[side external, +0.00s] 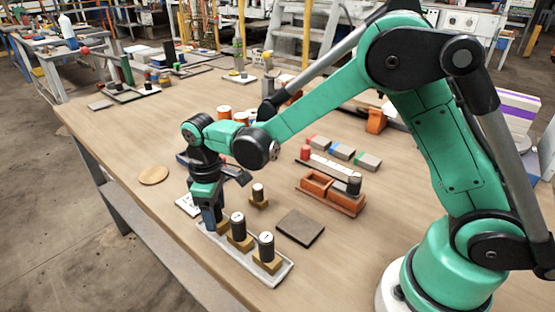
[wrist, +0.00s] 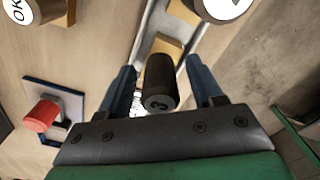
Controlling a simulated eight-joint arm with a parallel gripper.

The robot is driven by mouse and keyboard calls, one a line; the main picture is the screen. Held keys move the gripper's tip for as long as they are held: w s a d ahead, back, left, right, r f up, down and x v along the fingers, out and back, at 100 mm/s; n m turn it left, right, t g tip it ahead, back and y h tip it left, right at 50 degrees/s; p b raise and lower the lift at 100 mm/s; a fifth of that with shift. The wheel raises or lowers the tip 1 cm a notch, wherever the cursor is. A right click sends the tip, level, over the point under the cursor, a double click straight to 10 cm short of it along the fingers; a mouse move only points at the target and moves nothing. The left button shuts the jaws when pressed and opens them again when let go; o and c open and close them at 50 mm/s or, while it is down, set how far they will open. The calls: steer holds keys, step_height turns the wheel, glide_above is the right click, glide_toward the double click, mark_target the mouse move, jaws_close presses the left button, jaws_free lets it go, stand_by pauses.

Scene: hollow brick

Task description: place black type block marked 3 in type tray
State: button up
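The black type block marked 3 (wrist: 160,82) is between my fingers in the wrist view, its numbered end facing the camera. My gripper (wrist: 162,82) is open, with a narrow gap showing on each side of the block. In the side external view my gripper (side external: 209,220) points down at the left end of the pale type tray (side external: 229,260) and hides the block. Two other dark blocks with white tops, a middle one (side external: 238,228) and a right one (side external: 266,248), stand upright on wooden bases in the tray. A wooden base (wrist: 168,45) also shows beyond the block.
A dark block on a wooden base (side external: 258,194) stands behind the tray. A dark square plate (side external: 300,228) lies to its right, with orange bins (side external: 345,201) behind. A red-topped piece (wrist: 42,115) is left in the wrist view. Bare table surrounds the round wooden disc (side external: 153,175).

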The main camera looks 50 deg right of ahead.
steer(key=shift+r, duration=0.1)
step_height(320, 180, up, 11)
steer(key=shift+r, duration=0.6)
steer(key=s+d+f+m+t, duration=0.1)
steer(key=s+d+m+t, duration=0.5)
steer(key=s, duration=0.4)
steer(key=shift+s+d+f+m+t, duration=0.15)
steer(key=shift+s+d+m+t, duration=0.35)
steer(key=shift+d, duration=0.75)
